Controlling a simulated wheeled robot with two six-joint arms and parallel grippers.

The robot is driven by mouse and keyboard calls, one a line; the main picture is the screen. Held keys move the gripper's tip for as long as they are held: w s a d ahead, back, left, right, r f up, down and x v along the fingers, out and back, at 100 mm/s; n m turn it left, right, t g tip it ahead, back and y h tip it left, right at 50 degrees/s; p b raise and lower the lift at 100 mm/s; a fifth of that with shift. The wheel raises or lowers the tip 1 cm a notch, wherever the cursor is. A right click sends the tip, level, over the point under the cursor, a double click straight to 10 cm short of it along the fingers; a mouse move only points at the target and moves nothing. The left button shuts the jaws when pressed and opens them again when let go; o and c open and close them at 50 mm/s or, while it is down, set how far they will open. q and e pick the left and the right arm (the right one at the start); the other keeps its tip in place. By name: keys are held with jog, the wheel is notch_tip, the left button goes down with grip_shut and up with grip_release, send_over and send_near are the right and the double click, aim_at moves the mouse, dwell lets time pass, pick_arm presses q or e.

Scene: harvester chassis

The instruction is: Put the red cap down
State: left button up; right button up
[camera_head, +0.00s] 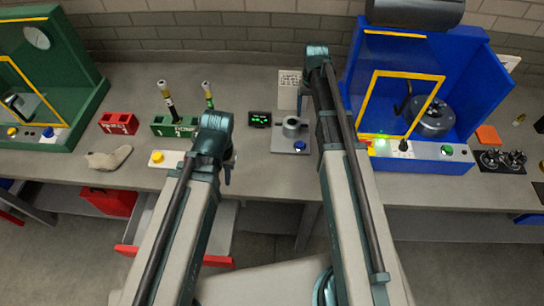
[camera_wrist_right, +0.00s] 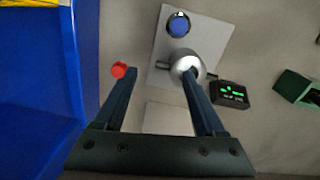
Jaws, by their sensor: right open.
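A small round red cap (camera_wrist_right: 120,70) shows in the right wrist view at the tip of the left-hand finger; I cannot tell whether it touches the finger or lies on the table below. In the head view I cannot make it out; my right arm covers that area. My right gripper (camera_wrist_right: 153,75) is open, its fingers wide apart with nothing between them. Its other fingertip overlaps a metal cylinder (camera_wrist_right: 187,66), which also shows in the head view (camera_head: 292,126). My left gripper (camera_head: 228,165) hangs over the table's front edge; its fingers are too small to judge.
The cylinder stands on a grey plate (camera_head: 291,145) with a blue button (camera_head: 299,146). A small display (camera_head: 260,119) is beside it. The blue cabinet (camera_head: 430,168) stands close on the right. A green rack (camera_head: 172,126) and a red block (camera_head: 118,123) are left.

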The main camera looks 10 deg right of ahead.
jog(key=s+a+n+h, duration=0.1)
jog(key=s+a+n, duration=0.4)
jog(key=s+a, duration=1.4)
jog(key=s, duration=0.2)
jog(key=shift+s+a, duration=0.35)
jog(key=shift+s, duration=0.05)
notch_tip(320, 180, down, 6)
jog(key=b, duration=0.6)
jog(key=shift+f, duration=0.1)
jog(key=shift+r, duration=0.2)
